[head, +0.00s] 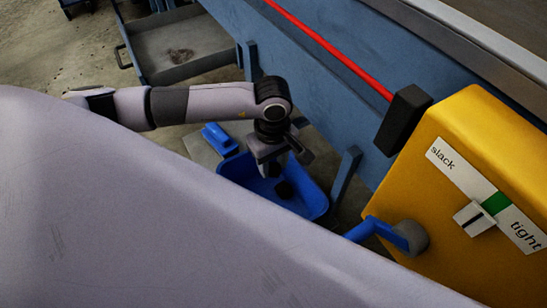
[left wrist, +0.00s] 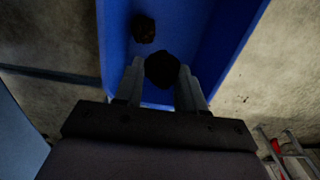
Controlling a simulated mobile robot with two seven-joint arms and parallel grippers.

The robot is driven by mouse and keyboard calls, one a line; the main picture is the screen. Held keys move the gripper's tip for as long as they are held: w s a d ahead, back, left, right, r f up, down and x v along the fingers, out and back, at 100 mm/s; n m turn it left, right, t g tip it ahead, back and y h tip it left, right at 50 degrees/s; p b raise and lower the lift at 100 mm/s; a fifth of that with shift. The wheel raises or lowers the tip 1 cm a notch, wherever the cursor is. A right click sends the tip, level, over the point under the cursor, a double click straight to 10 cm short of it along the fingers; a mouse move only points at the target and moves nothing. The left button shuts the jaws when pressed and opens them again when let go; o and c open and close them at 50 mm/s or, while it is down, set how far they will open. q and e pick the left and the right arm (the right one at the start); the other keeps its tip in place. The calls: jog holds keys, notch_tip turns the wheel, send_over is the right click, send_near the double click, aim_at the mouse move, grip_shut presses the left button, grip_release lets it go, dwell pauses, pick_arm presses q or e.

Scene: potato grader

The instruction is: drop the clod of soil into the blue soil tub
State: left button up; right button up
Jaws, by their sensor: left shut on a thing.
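The blue soil tub (head: 312,200) stands on the floor beside the blue machine frame, and its inside fills much of the left wrist view (left wrist: 182,25). My left gripper (head: 274,168) points down over the tub. In the left wrist view its two fingers (left wrist: 161,82) are shut on a dark brown clod of soil (left wrist: 162,68), with the tub behind it. A second dark clod (left wrist: 144,28) shows in the tub beyond the fingers. A dark lump also shows inside the tub in the head view (head: 284,189); I cannot tell which clod it is. My right gripper is not in view.
A small blue object (head: 219,138) lies left of the tub. A grey tray (head: 180,50) is at upper left. A yellow box (head: 490,170) with a slack/tight gauge and a blue crank (head: 375,228) stands right. A red bar (head: 330,48) runs along the machine.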

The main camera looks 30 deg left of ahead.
aim_at(273, 164)
pick_arm(q)
notch_tip(273, 164, down, 3)
jog(key=shift+f+b, duration=0.2)
jog(key=shift+b, duration=0.6)
jog(key=shift+f, duration=0.2)
jog(key=o, duration=1.1)
jog(key=shift+r, duration=0.1)
notch_tip(273, 164, up, 7)
jog(key=shift+p, duration=0.35)
